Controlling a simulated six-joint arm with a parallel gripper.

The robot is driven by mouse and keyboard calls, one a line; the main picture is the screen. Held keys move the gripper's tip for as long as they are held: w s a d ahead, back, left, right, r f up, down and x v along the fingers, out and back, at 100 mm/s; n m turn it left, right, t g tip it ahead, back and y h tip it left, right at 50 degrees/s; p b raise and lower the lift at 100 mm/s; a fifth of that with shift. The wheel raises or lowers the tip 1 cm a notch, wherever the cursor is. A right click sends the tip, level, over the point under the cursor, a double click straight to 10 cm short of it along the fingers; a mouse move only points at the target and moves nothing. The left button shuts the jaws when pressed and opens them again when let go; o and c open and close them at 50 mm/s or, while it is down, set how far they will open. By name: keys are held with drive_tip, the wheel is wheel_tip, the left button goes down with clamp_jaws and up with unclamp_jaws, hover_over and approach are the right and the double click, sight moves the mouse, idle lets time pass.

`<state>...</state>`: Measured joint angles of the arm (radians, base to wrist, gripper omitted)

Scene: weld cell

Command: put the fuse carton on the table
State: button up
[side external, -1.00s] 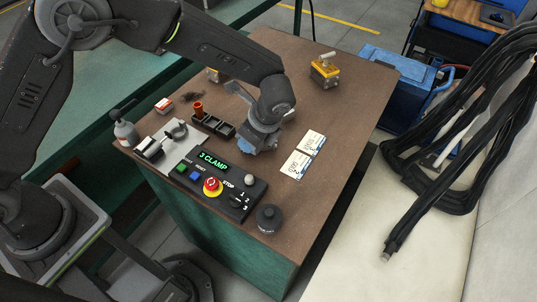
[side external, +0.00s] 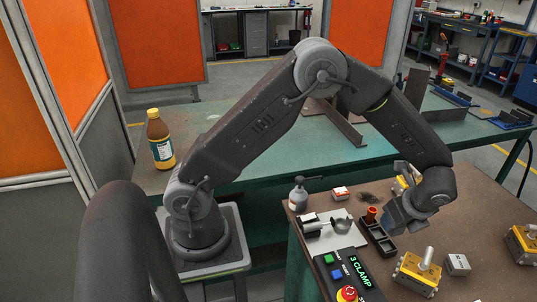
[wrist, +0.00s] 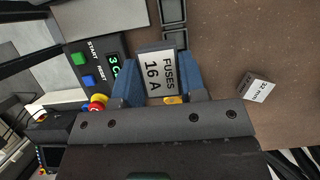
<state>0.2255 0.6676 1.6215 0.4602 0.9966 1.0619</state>
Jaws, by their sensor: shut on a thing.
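The fuse carton (wrist: 160,75), a pale box with a dark edge, reads "FUSES 16 A" in the wrist view. It sits between the two blue fingers of my gripper (wrist: 158,88), which is shut on it. In the side view my gripper (side external: 398,220) is low over the brown table (side external: 465,210), just right of a dark divided tray (side external: 378,237). The carton cannot be made out there. I cannot tell whether it touches the table.
A control box (side external: 340,272) with buttons stands left of the gripper. A yellow clamp block (side external: 417,274) and a small white box (side external: 456,264) stand in front. Another yellow block (side external: 522,243) is at right. A grey bottle (side external: 298,193) and a red-white box (side external: 340,193) are behind.

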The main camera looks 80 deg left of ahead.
drive_tip(key=w+a, duration=0.2)
drive_tip(key=a, duration=1.2)
hover_over(284, 156)
drive_tip(key=d, duration=0.2)
wheel_tip(284, 156, down, 6)
drive_tip(key=shift+a+f, duration=0.15)
drive_tip(key=shift+f, duration=1.95)
drive_tip(key=shift+f, duration=0.1)
drive_tip(key=o, duration=0.9)
